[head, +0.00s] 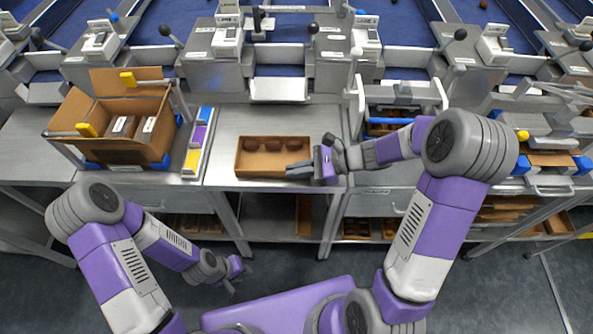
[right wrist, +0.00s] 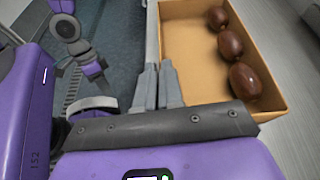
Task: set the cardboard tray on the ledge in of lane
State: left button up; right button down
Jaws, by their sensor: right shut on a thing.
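The cardboard tray (head: 250,169) is a shallow tan box holding three brown dates (head: 273,145) along its far side. It is at the middle metal ledge (head: 225,140); I cannot tell whether its base touches. My right gripper (head: 300,170) is shut on the tray's wall at its front right corner. The right wrist view shows the fingers (right wrist: 160,85) close together at the wall of the tray (right wrist: 190,55). My left gripper (head: 238,281) hangs empty in front of the ledge, low over the floor, its fingers apart.
A cardboard box (head: 113,153) with packs inside stands on the left worktop. A strip of coloured blocks (head: 197,145) lies between it and the tray. Machine lanes with levers and a metal chute (head: 279,90) stand behind. Shelves below hold other trays (head: 304,215).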

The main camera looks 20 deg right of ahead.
jog(key=c, duration=1.3)
grip_release()
jog(key=p+v, duration=0.2)
jog(key=v, duration=1)
jog(key=shift+p, duration=0.4)
